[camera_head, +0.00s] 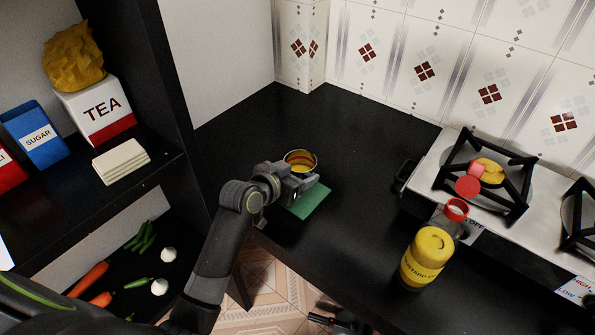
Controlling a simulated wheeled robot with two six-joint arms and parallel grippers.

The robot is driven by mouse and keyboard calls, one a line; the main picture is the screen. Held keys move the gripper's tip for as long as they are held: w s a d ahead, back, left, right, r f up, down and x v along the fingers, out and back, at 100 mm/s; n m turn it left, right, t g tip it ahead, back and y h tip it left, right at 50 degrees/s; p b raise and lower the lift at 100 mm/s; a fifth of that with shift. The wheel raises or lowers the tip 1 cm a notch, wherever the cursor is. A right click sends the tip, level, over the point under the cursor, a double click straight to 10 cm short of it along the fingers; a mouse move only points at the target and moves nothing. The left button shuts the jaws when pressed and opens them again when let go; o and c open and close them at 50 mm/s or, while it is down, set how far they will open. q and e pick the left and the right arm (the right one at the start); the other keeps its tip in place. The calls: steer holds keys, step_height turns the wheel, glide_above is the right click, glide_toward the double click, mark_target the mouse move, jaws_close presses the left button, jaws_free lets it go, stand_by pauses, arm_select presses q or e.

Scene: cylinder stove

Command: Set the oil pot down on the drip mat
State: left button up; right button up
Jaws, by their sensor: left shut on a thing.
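A shelf (165,163) with tea and sugar boxes is at left. The counter between mat and bottle is clear.

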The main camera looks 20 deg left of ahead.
arm_select(q)
steer(key=shift+p, duration=0.5)
stand_by(0.8)
steer(key=shift+f+b, duration=0.75)
steer(key=shift+f, duration=0.5)
steer(key=o, duration=1.1)
steer(key=shift+o, duration=0.2)
steer(key=shift+s, duration=0.1)
steer(key=v, duration=1.7)
steer(key=shift+s+a, duration=0.1)
